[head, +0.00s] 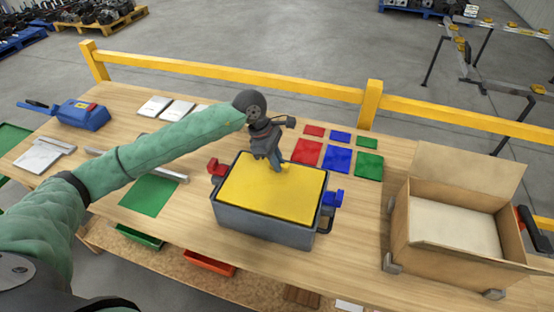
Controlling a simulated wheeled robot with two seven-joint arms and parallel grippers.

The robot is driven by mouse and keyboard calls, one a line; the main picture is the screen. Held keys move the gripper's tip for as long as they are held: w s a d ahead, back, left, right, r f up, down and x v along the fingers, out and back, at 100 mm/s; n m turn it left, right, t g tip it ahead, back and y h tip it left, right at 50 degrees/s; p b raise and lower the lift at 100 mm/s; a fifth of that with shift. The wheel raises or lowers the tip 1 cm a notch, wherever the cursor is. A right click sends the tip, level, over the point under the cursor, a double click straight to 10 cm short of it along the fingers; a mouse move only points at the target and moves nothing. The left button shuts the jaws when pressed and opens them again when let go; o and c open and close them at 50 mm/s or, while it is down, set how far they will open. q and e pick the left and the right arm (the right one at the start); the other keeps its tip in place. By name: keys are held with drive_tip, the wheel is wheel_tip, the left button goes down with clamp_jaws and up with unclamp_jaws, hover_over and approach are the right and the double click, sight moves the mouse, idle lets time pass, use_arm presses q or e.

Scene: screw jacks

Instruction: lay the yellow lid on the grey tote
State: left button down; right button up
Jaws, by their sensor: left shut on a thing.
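The yellow lid (270,190) lies flat over the open top of the grey tote (262,228), close inside its rim. I cannot tell whether it rests fully on the tote. The tote stands on the wooden bench, with a red clamp (217,169) at its left end and a blue clamp (333,198) at its right end. My left gripper (279,168) points down at the lid's far part and is shut on its small yellow handle. The gripper hides part of the handle. My right gripper is not in view.
An open cardboard box (455,225) stands at the right of the bench. Red, blue and green squares (338,158) lie behind the tote. A green mat (150,193) lies left of it. A yellow rail (230,74) runs along the bench's back, and a blue tool (80,113) sits far left.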

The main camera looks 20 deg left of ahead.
use_arm(q)
drive_tip(key=shift+f, duration=0.5)
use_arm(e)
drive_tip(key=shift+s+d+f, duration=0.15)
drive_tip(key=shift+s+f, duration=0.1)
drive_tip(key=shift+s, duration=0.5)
use_arm(q)
drive_tip(key=shift+f, duration=0.1)
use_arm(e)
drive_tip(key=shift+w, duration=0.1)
use_arm(q)
drive_tip(key=c, duration=1.4)
unclamp_jaws()
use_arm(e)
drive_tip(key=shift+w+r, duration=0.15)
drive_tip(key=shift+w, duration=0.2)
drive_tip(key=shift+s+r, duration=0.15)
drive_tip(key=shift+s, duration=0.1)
